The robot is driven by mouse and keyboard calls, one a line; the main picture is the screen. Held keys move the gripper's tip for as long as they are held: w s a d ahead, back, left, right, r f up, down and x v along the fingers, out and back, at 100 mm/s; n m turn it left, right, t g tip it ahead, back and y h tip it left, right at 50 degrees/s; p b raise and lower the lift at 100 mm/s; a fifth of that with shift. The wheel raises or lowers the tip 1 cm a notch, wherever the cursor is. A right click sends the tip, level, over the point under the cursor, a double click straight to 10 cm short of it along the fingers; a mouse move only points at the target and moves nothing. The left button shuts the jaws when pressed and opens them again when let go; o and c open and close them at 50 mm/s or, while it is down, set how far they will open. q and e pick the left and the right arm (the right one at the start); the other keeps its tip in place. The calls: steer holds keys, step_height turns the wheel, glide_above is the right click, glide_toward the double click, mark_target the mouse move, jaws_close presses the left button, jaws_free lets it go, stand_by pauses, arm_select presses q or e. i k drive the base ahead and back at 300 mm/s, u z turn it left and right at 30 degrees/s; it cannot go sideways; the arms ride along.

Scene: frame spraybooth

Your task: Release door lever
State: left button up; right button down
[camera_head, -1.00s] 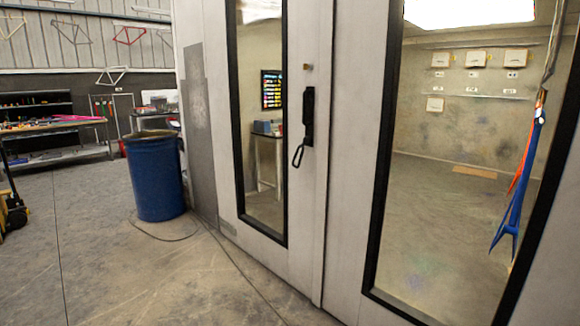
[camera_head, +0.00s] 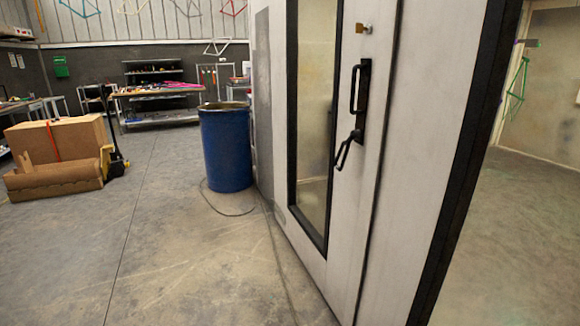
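The door lever (camera_head: 345,150) is a black handle that angles down and to the left from the lower part of a black handle plate (camera_head: 361,100). The plate also carries an upright pull bar. It is mounted on the white booth door (camera_head: 350,200), beside a tall window with a black frame (camera_head: 318,110). A small brass-coloured fitting (camera_head: 364,28) sits above the plate. The door leaf looks closed against the neighbouring panel, though I cannot tell whether it is latched. Neither of my grippers shows in the head view, and nothing touches the lever.
A blue drum (camera_head: 226,148) stands left of the booth, with a cable (camera_head: 228,212) on the floor beside it. Cardboard boxes (camera_head: 62,150) on a yellow pallet jack stand at the left. A workbench (camera_head: 160,90) is behind. The floor before the door is clear.

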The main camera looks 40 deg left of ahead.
mark_target(354, 134)
steer(key=u, duration=0.95)
steer(key=i, duration=0.9)
steer(key=u, duration=1)
